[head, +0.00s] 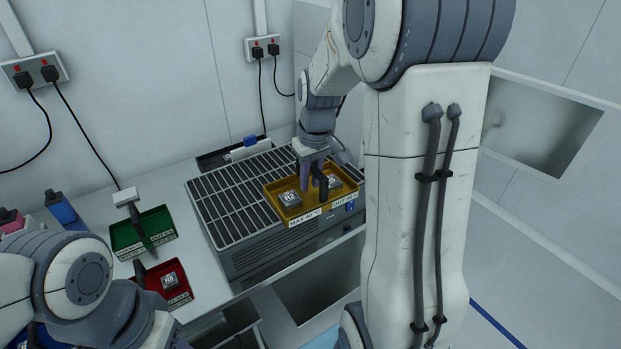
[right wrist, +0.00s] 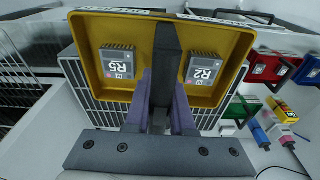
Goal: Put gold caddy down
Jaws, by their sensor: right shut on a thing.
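The gold caddy (head: 312,206) is a shallow yellow tray with two grey chips in it. In the right wrist view the caddy (right wrist: 88,42) shows chip R5 (right wrist: 117,64) on the left and chip R2 (right wrist: 203,70) on the right of a dark central handle (right wrist: 166,50). My right gripper (head: 318,184) is shut on this handle from above; its jaws (right wrist: 160,85) close around it. The caddy is level over the front right part of the slatted machine top (head: 235,200). I cannot tell whether it touches the slats. My left gripper is out of view.
The green caddy (head: 157,222) and the red caddy (head: 180,283), which holds a chip, are on the white bench left of the machine. Blue (head: 60,207) and pink (head: 10,220) bottles are at the far left. The left slats are bare. Cables hang from wall sockets behind.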

